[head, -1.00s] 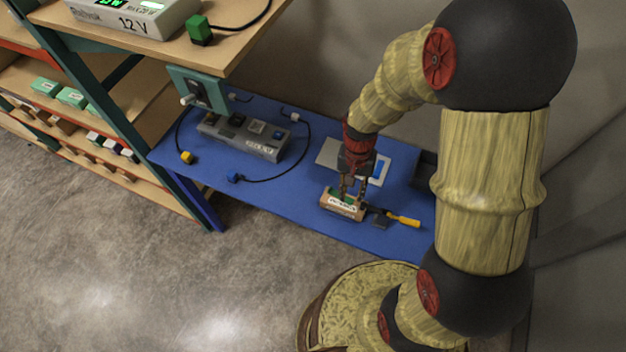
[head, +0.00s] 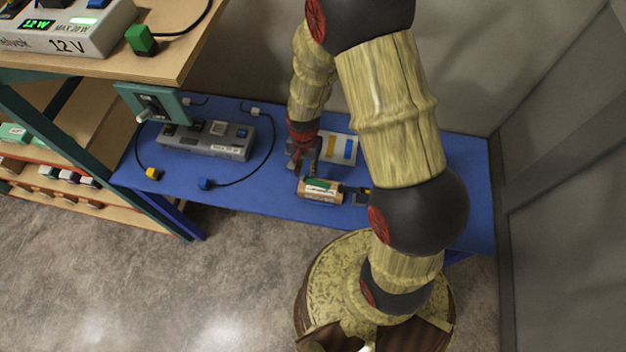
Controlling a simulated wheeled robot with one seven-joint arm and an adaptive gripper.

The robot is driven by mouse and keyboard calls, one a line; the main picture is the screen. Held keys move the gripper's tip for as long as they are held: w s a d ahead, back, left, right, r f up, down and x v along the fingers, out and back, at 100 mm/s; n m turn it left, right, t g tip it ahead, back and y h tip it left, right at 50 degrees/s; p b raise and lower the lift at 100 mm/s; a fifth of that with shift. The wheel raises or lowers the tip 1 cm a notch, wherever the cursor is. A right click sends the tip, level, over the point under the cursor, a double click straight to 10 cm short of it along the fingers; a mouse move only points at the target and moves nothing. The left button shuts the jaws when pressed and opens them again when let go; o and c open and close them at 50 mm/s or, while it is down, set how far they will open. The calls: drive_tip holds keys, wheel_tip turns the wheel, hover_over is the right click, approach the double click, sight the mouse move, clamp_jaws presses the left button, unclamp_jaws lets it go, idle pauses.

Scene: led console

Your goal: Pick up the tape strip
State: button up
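My gripper (head: 301,168) is low over the blue table, just behind and left of a small wooden box (head: 320,197). Its fingers are small and dark here, and I cannot tell whether they are apart or hold anything. The box has a green part and a white label on top. A pale board (head: 352,138) behind the gripper carries a yellow strip (head: 332,147) and a blue strip (head: 348,149). I cannot tell which piece is the tape strip. My arm hides part of the area to the right.
A grey console (head: 208,140) with a cable stands to the left on the blue table (head: 255,195). A blue plug (head: 205,184) and a yellow plug (head: 152,174) lie near the front edge. A shelf with a 12 V supply (head: 70,40) overhangs at upper left.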

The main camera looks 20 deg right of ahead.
drive_tip(key=shift+f, duration=1.15)
drive_tip(key=c, duration=0.3)
clamp_jaws()
